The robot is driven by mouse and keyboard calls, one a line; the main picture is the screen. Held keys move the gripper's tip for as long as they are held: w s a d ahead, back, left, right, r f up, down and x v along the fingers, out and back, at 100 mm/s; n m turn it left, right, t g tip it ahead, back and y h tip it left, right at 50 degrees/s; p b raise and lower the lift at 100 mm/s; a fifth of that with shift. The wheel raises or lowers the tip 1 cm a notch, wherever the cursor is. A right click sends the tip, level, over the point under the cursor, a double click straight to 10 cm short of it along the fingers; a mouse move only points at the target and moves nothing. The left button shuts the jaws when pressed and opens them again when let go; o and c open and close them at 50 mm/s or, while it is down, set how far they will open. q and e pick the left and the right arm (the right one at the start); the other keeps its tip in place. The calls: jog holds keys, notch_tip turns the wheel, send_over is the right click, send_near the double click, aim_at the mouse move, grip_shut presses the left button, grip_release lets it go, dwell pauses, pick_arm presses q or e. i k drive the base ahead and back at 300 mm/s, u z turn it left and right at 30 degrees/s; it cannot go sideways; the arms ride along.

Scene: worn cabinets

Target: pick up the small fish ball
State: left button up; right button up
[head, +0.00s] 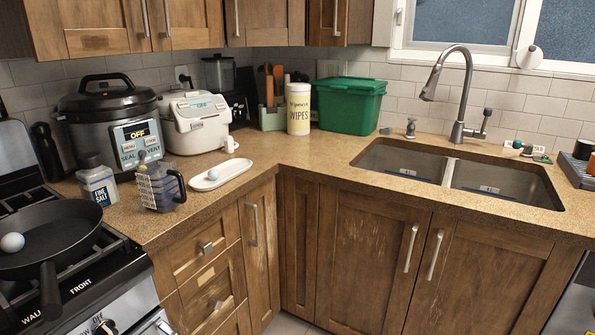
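A pale, smooth ball (12,242) lies in the black frying pan (62,226) at the left edge of the head view. A smaller whitish ball (213,174) sits on a white oval dish (234,171) on the counter. Both look like fish balls, and the one on the dish appears smaller. Neither of my grippers shows in this view, so nothing is seen touching either ball.
The pan stands on the stove (112,275). Clear counter (310,150) extends to the sink (405,161).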

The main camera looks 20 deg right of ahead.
aim_at(213, 174)
jog(key=z, duration=0.45)
jog(key=k, duration=0.5)
jog(key=z, duration=1.05)
jog(key=i, duration=0.85)
jog(key=u, duration=0.55)
jog(key=i, duration=1.15)
jog(key=u, duration=1.05)
